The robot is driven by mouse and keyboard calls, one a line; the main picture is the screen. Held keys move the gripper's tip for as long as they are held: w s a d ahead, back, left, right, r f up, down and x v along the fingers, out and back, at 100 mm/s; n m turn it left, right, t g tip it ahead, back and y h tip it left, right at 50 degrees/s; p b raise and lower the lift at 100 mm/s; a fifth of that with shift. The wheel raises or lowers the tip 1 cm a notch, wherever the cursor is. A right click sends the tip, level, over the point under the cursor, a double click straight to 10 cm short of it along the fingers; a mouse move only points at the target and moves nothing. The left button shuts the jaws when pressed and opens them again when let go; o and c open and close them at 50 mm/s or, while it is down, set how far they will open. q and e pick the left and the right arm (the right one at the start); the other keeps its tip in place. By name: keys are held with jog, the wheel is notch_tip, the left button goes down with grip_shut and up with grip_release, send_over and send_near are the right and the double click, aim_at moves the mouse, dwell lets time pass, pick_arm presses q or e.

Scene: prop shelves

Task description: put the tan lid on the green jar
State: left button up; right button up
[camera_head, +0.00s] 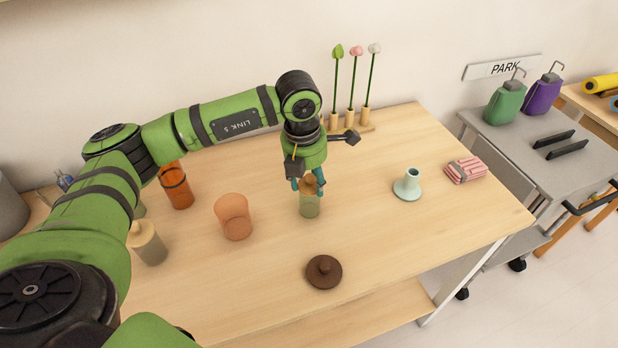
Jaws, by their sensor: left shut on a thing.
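The green jar (309,208) stands upright on the wooden table, below my left gripper (308,186). My left gripper points down and is shut on the tan lid (309,181), at the top of the jar. The lid is in line with the jar's mouth and looks to be touching or very close to it; I cannot tell whether it is seated. The fingers partly hide the lid and the jar's rim. My right gripper is not in view.
A salmon cup (233,217), an orange glass (177,187) and a beige jar (148,244) stand to the left. A brown lid (323,271) lies in front. A mint holder (407,186) and pink cloth (465,170) are to the right. Flowers (352,90) stand behind.

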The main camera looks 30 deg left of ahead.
pick_arm(q)
jog(key=o, duration=1)
jog(key=r, duration=0.4)
jog(key=s+r, duration=0.1)
jog(key=r, duration=0.7)
jog(key=shift+s+a, duration=0.2)
jog(key=shift+f, duration=0.1)
